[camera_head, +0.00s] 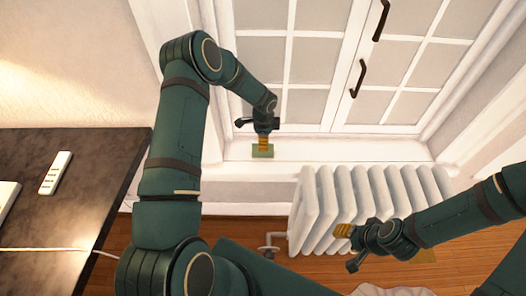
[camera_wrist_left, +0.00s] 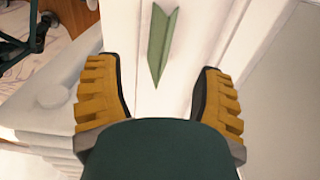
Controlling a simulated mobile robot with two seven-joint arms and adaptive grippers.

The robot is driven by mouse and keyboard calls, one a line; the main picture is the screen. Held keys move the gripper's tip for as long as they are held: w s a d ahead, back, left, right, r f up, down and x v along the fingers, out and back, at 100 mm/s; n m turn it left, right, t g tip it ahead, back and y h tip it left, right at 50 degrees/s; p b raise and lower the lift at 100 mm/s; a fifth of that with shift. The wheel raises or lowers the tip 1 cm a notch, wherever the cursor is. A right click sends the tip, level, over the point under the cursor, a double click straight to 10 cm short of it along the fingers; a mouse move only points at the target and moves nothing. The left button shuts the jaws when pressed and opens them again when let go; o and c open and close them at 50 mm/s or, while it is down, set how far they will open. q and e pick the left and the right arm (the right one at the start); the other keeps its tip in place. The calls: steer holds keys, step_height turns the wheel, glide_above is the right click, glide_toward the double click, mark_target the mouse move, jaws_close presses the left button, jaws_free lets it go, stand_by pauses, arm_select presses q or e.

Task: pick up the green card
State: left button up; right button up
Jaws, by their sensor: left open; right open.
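The green card (camera_head: 262,152) is on the white window sill below the window. In the left wrist view the green card (camera_wrist_left: 161,45) is a narrow green piece with a crease down its length and a pointed lower end. My left gripper (camera_head: 263,141) reaches down to the sill right by the card and partly hides it in the head view. In the left wrist view my left gripper (camera_wrist_left: 159,88) has its yellow fingers spread wide, with the card beyond the gap between them, not held. My right gripper (camera_head: 343,231) is open and empty in front of the radiator.
A white radiator (camera_head: 362,200) stands below the sill (camera_head: 335,151). The white window (camera_head: 310,65) with dark handles is behind. A dark table (camera_head: 100,165) at left carries a white power strip (camera_head: 56,173) and a cable. The sill right of the card is clear.

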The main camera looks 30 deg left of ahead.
mark_target(256, 153)
arm_select(q)
steer(key=shift+a+f+b, duration=0.1)
steer(key=shift+f+b, duration=0.7)
steer(key=shift+f, duration=3.35)
steer(key=shift+o, duration=0.2)
steer(key=c, duration=0.9)
